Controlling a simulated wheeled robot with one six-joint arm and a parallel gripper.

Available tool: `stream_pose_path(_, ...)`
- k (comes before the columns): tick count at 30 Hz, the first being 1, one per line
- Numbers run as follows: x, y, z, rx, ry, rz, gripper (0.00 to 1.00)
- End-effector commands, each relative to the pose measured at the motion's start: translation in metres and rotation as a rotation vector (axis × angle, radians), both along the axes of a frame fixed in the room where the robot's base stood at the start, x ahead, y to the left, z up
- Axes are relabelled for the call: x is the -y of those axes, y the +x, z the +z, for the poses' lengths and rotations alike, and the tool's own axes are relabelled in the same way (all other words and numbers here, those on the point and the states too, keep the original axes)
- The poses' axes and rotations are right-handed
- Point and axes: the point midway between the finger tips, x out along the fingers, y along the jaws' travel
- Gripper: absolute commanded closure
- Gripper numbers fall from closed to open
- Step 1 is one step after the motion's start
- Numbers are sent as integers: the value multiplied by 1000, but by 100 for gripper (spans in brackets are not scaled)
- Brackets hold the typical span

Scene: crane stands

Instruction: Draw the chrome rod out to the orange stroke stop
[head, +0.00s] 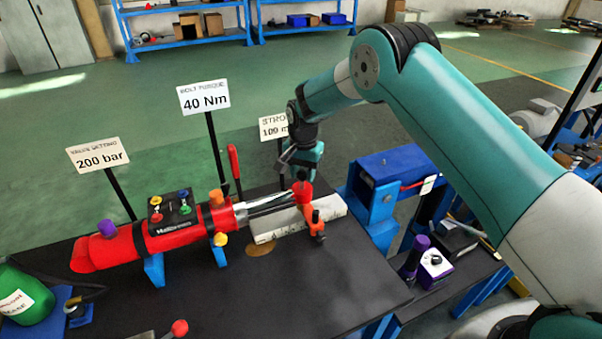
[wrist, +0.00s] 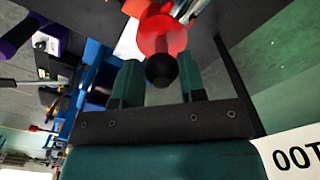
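The chrome rod (head: 266,203) sticks out to the right from the red cylinder (head: 175,233) on the black bench. A red end piece (head: 302,194) sits at its right end. An orange piece (head: 317,229), likely the stroke stop, is at the front right, close by the red end piece. My gripper (head: 303,176) points down just above the red end piece. In the wrist view its green fingers (wrist: 160,76) are apart, with a black ball (wrist: 161,70) and a red round part (wrist: 162,35) between or just beyond them. I cannot tell whether they touch.
A pale scale bar (head: 283,229) lies beside the rod. Sign posts reading 200 bar (head: 100,156), 40 Nm (head: 204,99) and 109 m, partly hidden (head: 272,129), stand behind. A blue unit (head: 391,165) is to the right. The front bench is mostly clear.

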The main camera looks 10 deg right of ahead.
Motion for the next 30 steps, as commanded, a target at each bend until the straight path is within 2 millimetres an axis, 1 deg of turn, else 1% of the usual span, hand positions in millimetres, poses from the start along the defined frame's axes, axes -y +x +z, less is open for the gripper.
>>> stream_pose_path(1,3,0,0,-1,-1,-5,51)
stream_pose_path(2,2,0,0,-1,-1,-5,44)
stream_pose_path(3,1,0,0,-1,-1,-3,41)
stream_pose_path(11,-2,0,1,0,2,2,41)
stream_pose_path(14,-2,1,7,3,3,2,41)
stream_pose_path(17,-2,1,22,6,3,2,41)
stream_pose_path(20,-2,2,43,7,3,2,41)
stream_pose_path(24,-1,1,80,7,3,1,41)
stream_pose_path(30,-1,1,129,5,2,0,41)
